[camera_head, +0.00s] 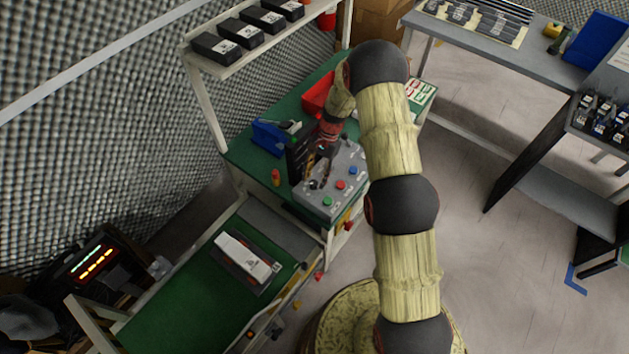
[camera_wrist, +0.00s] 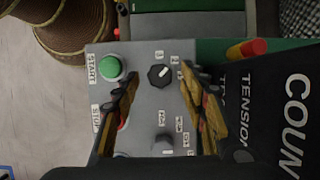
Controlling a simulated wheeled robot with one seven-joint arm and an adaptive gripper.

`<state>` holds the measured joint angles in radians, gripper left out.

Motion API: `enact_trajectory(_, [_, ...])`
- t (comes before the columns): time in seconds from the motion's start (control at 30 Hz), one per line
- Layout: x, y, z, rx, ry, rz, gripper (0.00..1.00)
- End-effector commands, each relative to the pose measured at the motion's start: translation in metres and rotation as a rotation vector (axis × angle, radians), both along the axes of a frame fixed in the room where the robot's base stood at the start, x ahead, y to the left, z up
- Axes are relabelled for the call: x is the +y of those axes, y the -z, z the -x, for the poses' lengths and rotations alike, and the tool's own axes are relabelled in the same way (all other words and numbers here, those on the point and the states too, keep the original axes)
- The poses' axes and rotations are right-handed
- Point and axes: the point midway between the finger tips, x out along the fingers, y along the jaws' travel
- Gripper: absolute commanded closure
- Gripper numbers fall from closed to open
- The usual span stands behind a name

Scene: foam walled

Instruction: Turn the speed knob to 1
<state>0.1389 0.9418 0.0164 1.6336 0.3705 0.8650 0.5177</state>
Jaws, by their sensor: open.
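The grey control panel (camera_head: 316,196) stands on the green bench; its face also fills the middle of the wrist view (camera_wrist: 141,128). A black round knob (camera_wrist: 159,80) with a white pointer mark and small number labels sits near the panel's top edge in the wrist view. A second dark knob (camera_wrist: 163,144) sits below it. I cannot read which one is labelled speed. My gripper (camera_wrist: 160,74) is open, its fingertips either side of the upper knob with gaps; I cannot tell their height above it. In the head view, my gripper (camera_head: 319,160) is over the panel, partly hiding it.
A green START button (camera_wrist: 111,68) is beside the left finger; a red button lies partly behind that finger. A black box with TENSION and COUN lettering (camera_wrist: 262,125) rises at the right. A red bin (camera_head: 318,93) and blue holder (camera_head: 270,135) stand behind the panel.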

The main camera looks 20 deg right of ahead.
Motion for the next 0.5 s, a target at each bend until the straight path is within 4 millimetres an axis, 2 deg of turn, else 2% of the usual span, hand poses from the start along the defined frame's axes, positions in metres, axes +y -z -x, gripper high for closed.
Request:
enact_trajectory(0.13, [0.0033, 0.0104, 0.0023, -0.001, 0.000, 0.001, 0.57])
enact_trajectory(0.43, [0.0042, 0.0122, 0.0031, -0.001, 0.000, 0.000, 0.57])
enact_trajectory(0.5, [0.0042, 0.0122, 0.0031, -0.001, 0.000, 0.001, 0.60])
